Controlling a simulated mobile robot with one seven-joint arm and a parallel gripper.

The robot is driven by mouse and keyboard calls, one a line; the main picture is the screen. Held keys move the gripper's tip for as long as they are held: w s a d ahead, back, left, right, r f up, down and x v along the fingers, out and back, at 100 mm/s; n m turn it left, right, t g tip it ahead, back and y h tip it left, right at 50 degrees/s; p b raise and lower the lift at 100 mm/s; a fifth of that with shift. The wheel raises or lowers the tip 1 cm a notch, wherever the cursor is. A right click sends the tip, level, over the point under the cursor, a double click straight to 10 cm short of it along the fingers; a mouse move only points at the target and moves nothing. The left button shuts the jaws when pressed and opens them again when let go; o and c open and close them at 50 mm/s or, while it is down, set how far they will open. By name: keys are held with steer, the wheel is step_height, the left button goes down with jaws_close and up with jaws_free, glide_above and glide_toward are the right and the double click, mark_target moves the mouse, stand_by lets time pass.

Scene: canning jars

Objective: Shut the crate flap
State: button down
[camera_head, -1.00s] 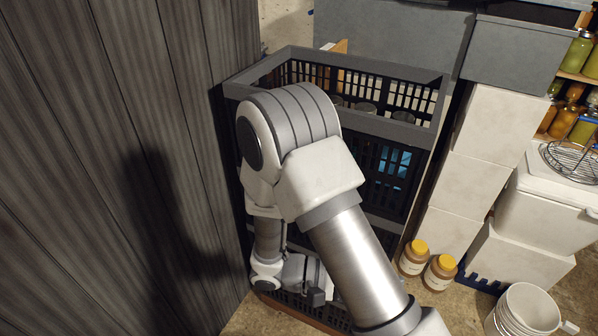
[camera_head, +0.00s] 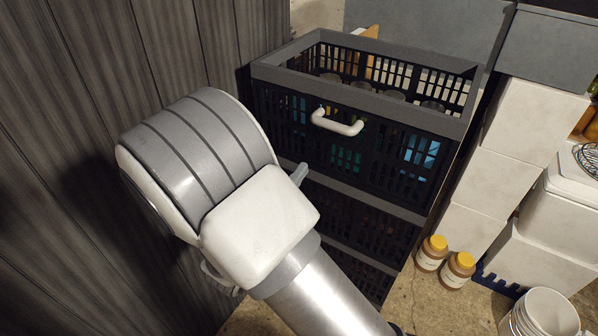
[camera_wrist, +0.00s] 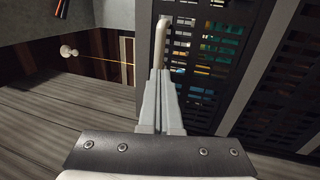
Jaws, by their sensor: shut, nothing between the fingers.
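The top black slatted crate (camera_head: 462,118) has a grey rim and stands on other crates. Its front flap (camera_head: 290,110) carries a white handle (camera_head: 337,122) near the top. In the head view the flap looks upright and close to the rim; I cannot tell whether a small gap is left. My gripper (camera_wrist: 161,72) is shut and empty. In the wrist view its fingertips point at the white handle (camera_wrist: 160,38), which appears just beyond them; contact is unclear. In the head view my arm hides most of the gripper, with only a grey part showing below the flap's left side.
A dark wooden wall (camera_head: 60,110) is close on the left. Several jars stand inside the top crate. White boxes (camera_head: 530,130) are stacked at right. Two yellow-lidded jars (camera_head: 432,253) and a white bucket (camera_head: 545,315) stand on the floor.

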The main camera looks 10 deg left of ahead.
mark_target(332, 130)
steer(key=p+x, duration=0.2)
steer(key=x, duration=0.8)
steer(key=shift+w+r, duration=0.15)
steer(key=shift+w, duration=0.2)
steer(key=shift+d, duration=0.15)
steer(key=shift+w+d+r, duration=0.1)
steer(key=shift+w+d, duration=0.1)
steer(key=shift+w, duration=0.1)
steer(key=shift+a, duration=0.1)
